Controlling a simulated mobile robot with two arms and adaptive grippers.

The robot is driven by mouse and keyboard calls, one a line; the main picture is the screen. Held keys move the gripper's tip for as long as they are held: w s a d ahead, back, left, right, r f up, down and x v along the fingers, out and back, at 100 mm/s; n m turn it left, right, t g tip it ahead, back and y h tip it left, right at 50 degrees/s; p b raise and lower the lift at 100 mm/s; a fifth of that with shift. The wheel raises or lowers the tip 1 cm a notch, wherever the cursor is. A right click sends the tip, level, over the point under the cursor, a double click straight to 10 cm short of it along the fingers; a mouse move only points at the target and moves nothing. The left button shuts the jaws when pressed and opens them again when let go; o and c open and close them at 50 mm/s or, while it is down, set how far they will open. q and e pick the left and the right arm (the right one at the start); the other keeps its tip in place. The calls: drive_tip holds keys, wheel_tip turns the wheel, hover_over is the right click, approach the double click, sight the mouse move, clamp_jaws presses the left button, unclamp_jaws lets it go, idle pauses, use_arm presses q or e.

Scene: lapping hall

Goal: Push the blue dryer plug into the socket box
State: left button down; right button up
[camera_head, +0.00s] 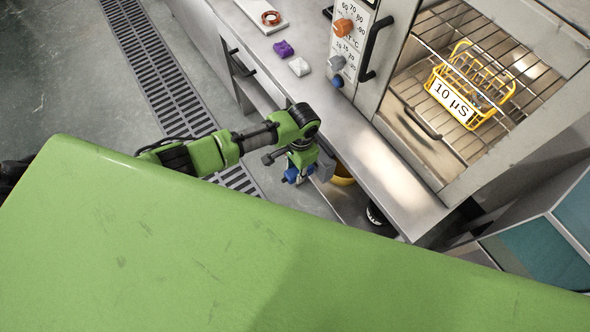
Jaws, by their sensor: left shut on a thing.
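My left gripper (297,169) hangs low at the front edge of the metal bench, shut on the blue plug (291,176). Only part of the blue plug shows below the green wrist. A small grey box (325,166), which looks like the socket box, is just right of the gripper under the bench edge. Its socket face is hidden from this angle, and I cannot tell whether the plug touches it. My right gripper is out of view.
The metal bench (390,185) carries the dryer, with dial panel (345,40) and a yellow basket (470,95) inside. A purple block (284,48) and a white block (299,67) lie on the bench. Something yellow (343,176) is below. A floor grate (150,70) runs at left.

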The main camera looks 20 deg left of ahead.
use_arm(q)
drive_tip(key=shift+w+d, duration=0.15)
drive_tip(key=shift+w, duration=0.05)
drive_tip(key=shift+w+d, duration=0.2)
drive_tip(key=shift+w, duration=0.1)
drive_tip(key=shift+w+d+b, duration=0.75)
drive_tip(key=shift+w+b, duration=0.2)
drive_tip(key=c, duration=1.5)
unclamp_jaws()
drive_tip(key=r, duration=1.2)
drive_tip(key=shift+w+d, duration=0.3)
drive_tip(key=shift+w, duration=0.05)
